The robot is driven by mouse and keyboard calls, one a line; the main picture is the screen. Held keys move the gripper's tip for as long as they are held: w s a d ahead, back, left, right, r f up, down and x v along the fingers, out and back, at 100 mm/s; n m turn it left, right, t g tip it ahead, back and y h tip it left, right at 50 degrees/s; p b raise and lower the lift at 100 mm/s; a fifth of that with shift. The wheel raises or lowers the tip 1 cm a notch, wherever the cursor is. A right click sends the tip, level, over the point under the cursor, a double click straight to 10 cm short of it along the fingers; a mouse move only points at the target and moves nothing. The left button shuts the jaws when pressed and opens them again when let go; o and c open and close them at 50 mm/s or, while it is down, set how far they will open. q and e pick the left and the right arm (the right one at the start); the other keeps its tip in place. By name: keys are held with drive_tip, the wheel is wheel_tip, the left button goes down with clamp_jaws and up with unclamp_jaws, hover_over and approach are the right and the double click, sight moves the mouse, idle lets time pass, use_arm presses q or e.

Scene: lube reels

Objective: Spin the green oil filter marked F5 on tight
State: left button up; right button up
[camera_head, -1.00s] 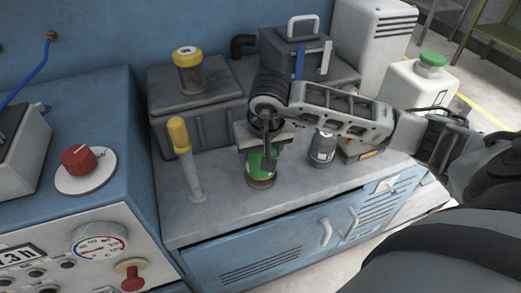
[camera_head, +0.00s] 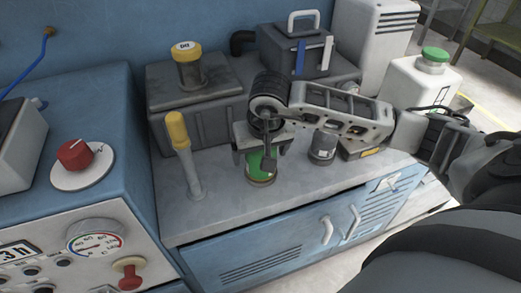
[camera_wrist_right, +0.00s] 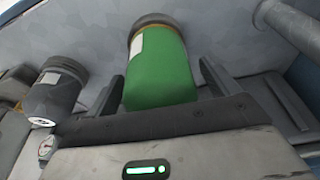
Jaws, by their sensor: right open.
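The green oil filter (camera_head: 256,168) is upright on the grey bench top, near its front edge. In the right wrist view, the green filter (camera_wrist_right: 160,68) shows a dark rim at its far end and part of a white label; no F5 mark is readable. My right gripper (camera_head: 262,148) is over the filter, pointing down. In the wrist view, its fingers (camera_wrist_right: 160,88) are open, one on each side of the filter, with gaps visible between them and it. The gripper hides the filter's upper part in the head view. My left gripper is not in view.
A yellow-topped grey post (camera_head: 186,155) stands left of the filter. A dark grey canister (camera_head: 322,147) stands to the right. A dark box (camera_head: 200,112) with a yellow-capped jar (camera_head: 188,68) is behind. A blue console (camera_head: 105,195) is at left. Bench between post and filter is clear.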

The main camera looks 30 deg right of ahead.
drive_tip(key=shift+r, duration=0.3)
use_arm(q)
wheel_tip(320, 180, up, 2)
drive_tip(key=shift+p, duration=0.65)
use_arm(e)
drive_tip(key=v, duration=1.5)
drive_tip(key=shift+r, duration=0.2)
drive_tip(key=shift+s, duration=0.2)
